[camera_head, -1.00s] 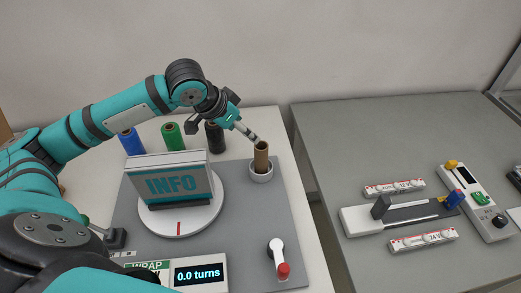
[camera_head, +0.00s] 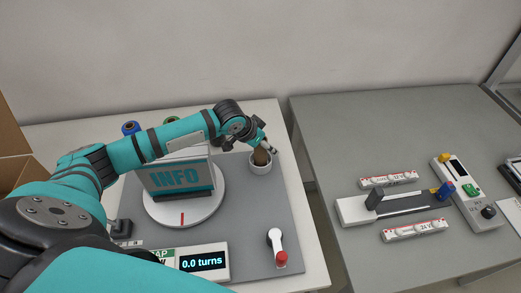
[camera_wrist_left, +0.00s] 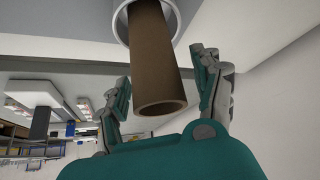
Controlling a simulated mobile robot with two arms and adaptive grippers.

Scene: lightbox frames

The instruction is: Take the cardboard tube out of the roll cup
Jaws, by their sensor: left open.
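The brown cardboard tube (camera_head: 262,158) stands in the white roll cup (camera_head: 260,168) at the back right of the grey board. My left gripper (camera_head: 267,148) is at the tube and hides part of it. In the left wrist view the tube (camera_wrist_left: 152,60) lies between the two spread fingers of my left gripper (camera_wrist_left: 163,72), with visible gaps at both sides. Its open end points toward the palm, and its other end is inside the cup (camera_wrist_left: 119,22). My right gripper is not in view.
The INFO sign (camera_head: 175,178) stands on a white turntable (camera_head: 212,205) left of the cup. A lever with a red knob (camera_head: 281,257) and a display reading 0.0 turns (camera_head: 203,261) are in front. Blue (camera_head: 130,128) and green rolls stand behind, partly hidden by my arm.

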